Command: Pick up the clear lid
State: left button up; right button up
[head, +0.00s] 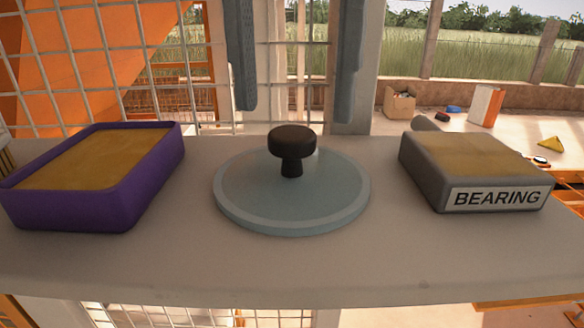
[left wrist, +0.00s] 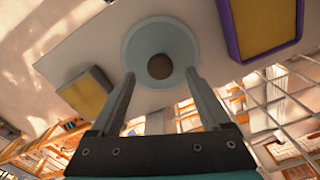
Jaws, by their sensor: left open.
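The clear lid (head: 240,195) is a round, pale blue-grey see-through disc with a dark brown knob (head: 292,145) standing up at its centre. It lies flat on the grey shelf in the middle of the head view. In the left wrist view the lid (left wrist: 142,40) and its knob (left wrist: 159,66) show ahead of the fingers. My left gripper (head: 297,112) is open and empty. Its two grey fingers hang down from the top of the head view, apart on either side of the knob. My right gripper is not in view.
A purple tray (head: 140,180) with a tan filling stands left of the lid. A grey box labelled BEARING (head: 425,175) stands to its right. The shelf (head: 290,265) is bare in front of the lid. A wire mesh (head: 110,60) rises behind on the left.

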aim_at(291, 132)
pick_arm(q)
jog(key=shift+f, duration=2.4)
grip_shut()
